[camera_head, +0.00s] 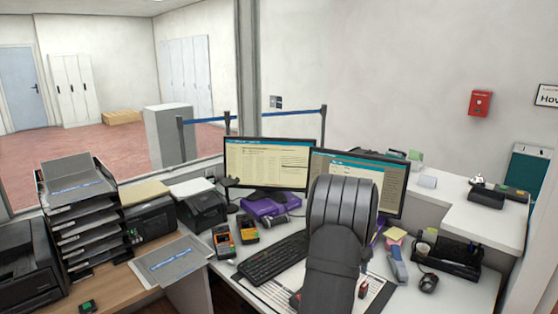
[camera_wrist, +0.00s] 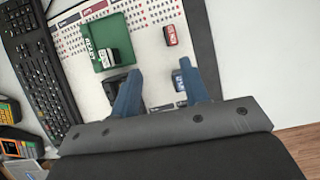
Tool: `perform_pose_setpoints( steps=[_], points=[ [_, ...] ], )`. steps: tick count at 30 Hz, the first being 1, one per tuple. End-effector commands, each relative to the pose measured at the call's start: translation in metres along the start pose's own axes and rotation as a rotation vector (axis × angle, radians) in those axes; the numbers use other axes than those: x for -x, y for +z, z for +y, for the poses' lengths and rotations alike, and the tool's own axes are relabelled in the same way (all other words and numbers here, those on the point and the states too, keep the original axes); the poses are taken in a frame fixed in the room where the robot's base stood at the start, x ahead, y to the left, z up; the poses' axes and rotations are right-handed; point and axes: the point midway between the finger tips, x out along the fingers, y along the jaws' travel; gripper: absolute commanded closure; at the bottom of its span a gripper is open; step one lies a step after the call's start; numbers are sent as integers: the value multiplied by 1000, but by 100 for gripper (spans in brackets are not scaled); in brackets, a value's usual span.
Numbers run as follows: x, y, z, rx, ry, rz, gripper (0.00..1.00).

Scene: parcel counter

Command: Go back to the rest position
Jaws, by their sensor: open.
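In the wrist view my gripper (camera_wrist: 160,72) has its two blue fingers spread apart with nothing held between them. It is over the printed desk mat (camera_wrist: 150,50). A green tray (camera_wrist: 92,58) with small pale and dark items on it lies beyond the left finger. A small red and black block (camera_wrist: 170,35) lies beyond the gap. Dark small objects by both fingers are partly covered by them. In the head view my arm reaches over the desk, and its links hide the fingers.
A black keyboard (camera_head: 272,259) lies left of my arm, with two card terminals (camera_head: 223,241) beyond it. Two monitors (camera_head: 268,164) stand behind. Paper trays (camera_head: 85,222) and printers stand at the left.

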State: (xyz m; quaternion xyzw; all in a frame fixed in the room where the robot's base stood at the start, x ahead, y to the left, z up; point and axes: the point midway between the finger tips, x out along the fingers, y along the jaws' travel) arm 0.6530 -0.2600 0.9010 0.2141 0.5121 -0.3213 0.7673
Motion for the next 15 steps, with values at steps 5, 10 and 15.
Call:
perform_pose_setpoints(
  steps=[5,10,15],
  points=[
    [18,-29,1,15,6,0,59],
    [34,-57,0,29,12,1,59],
    [31,-76,15,39,16,4,59]
  ],
)
